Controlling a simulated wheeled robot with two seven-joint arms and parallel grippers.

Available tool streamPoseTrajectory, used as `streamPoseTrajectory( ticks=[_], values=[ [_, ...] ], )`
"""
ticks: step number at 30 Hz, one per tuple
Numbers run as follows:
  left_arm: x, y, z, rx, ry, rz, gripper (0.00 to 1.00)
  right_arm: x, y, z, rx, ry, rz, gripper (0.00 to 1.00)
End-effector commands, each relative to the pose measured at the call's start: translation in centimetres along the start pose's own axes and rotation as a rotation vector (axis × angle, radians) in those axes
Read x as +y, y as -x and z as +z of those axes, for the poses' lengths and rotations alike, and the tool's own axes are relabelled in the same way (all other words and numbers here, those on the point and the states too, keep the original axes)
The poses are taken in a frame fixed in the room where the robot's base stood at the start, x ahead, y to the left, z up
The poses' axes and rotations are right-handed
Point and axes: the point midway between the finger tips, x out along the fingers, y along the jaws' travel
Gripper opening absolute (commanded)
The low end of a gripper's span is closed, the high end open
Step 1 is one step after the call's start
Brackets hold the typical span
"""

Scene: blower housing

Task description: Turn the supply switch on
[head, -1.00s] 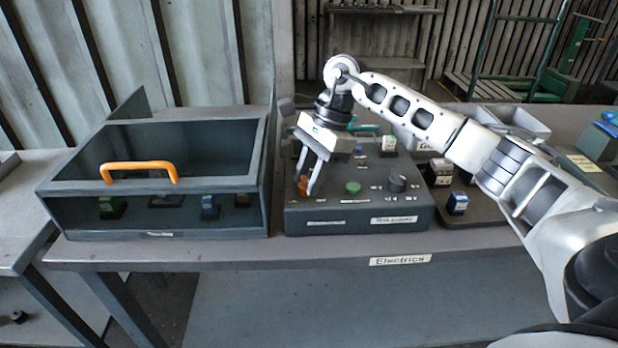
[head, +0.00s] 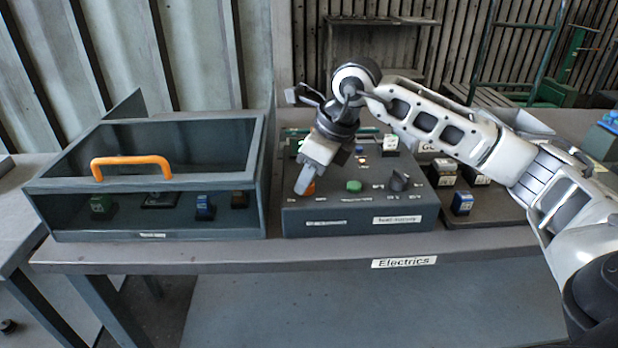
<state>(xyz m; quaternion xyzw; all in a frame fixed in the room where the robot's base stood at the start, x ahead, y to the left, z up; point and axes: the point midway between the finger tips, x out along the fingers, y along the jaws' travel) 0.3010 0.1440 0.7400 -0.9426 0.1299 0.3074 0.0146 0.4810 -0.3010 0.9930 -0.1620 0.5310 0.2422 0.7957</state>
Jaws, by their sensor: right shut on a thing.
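A dark grey control box (head: 360,222) stands on the bench, with labels on its front and several controls on its sloped top. My right gripper (head: 306,188) reaches down to the left part of that top and is shut on an orange knob (head: 310,188), which it mostly hides. I take this knob for the supply switch; its small label cannot be read. A green button (head: 354,186) and a dark rotary knob (head: 399,181) sit to its right. My left gripper is not in view.
Left of the box is a grey case (head: 150,236) with an orange handle (head: 131,167) and small components inside. To the right, a dark tray (head: 480,210) holds several small blocks, including a blue one (head: 462,203). The bench front carries an "Electrics" label (head: 404,262).

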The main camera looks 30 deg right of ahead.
Motion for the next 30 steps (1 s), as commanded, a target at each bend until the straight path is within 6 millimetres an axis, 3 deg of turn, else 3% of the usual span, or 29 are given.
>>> streamPoseTrajectory(
  ticks=[13, 30],
  values=[
    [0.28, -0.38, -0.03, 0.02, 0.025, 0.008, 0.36, 0.17, 0.01, 0.09, -0.002, -0.273, -0.114, 0.07],
    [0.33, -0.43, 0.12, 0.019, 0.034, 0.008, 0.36, 0.18, 0.06, 0.08, 0.0, -0.345, -0.143, 0.07]
  ],
)
